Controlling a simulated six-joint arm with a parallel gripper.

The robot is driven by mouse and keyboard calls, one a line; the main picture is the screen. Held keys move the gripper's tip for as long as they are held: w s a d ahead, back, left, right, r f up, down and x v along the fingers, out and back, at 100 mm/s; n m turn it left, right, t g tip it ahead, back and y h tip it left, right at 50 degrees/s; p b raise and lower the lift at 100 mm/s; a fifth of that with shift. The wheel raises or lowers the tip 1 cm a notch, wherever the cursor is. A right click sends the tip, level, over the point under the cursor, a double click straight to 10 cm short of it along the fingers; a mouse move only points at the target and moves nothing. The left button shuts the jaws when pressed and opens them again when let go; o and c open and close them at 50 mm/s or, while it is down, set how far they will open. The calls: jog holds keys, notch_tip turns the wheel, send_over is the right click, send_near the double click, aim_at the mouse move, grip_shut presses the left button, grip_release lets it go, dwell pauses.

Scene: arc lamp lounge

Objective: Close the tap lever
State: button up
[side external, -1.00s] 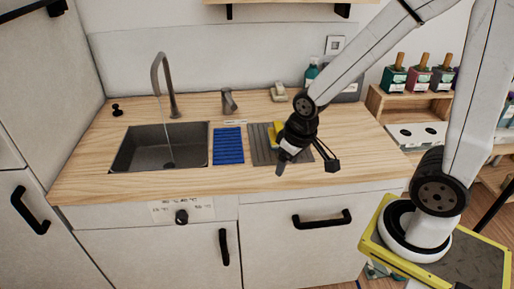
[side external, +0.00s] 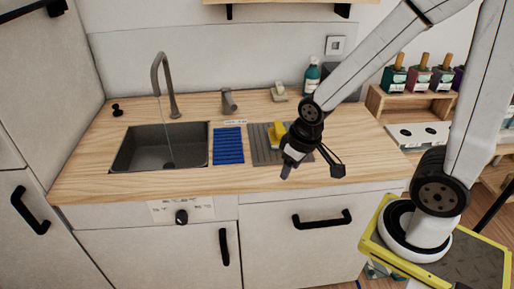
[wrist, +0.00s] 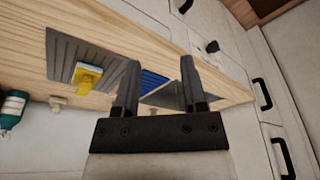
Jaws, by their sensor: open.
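The grey tap (side external: 168,90) stands behind the sink, with a thin stream of water falling from its spout into the dark sink basin (side external: 125,158). A short grey fitting (side external: 229,101), which looks like the tap lever, stands on the counter to the right of the tap. Its exact lever angle is too small to tell. My gripper (side external: 312,171) is open and empty above the counter's front right part, well apart from the fitting. In the wrist view, my gripper's (wrist: 160,66) two fingers are spread, with nothing held; neither tap nor fitting shows clearly there.
A yellow-topped sponge or brush (side external: 275,136) lies on the grey ribbed drainer (side external: 259,155), close behind my gripper. A blue ribbed mat (side external: 228,146) lies beside the sink. A teal bottle (side external: 311,78) and a small beige block (side external: 279,93) stand at the back. A black knob (side external: 181,217) is on the front panel.

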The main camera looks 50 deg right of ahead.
jog(key=shift+w, duration=0.2)
jog(key=c, duration=0.3)
jog(key=shift+w+d, duration=0.15)
jog(key=shift+w, duration=0.15)
grip_shut()
jog(key=w+d+f+m+t+h, duration=0.2)
jog(key=w+d+m+t+h, duration=0.1)
jog(key=w+d+m+t, duration=0.4)
jog(key=w+d+f+m+t+h, duration=0.2)
jog(key=w+d+m+t, duration=0.4)
jog(key=w+d+m, duration=0.6)
jog(key=w+d+h, duration=0.1)
jog(key=w+d, duration=0.2)
jog(key=shift+w+f+m+t, duration=0.2)
jog(key=shift+w+m+t, duration=0.05)
jog(key=shift+m+t, duration=0.15)
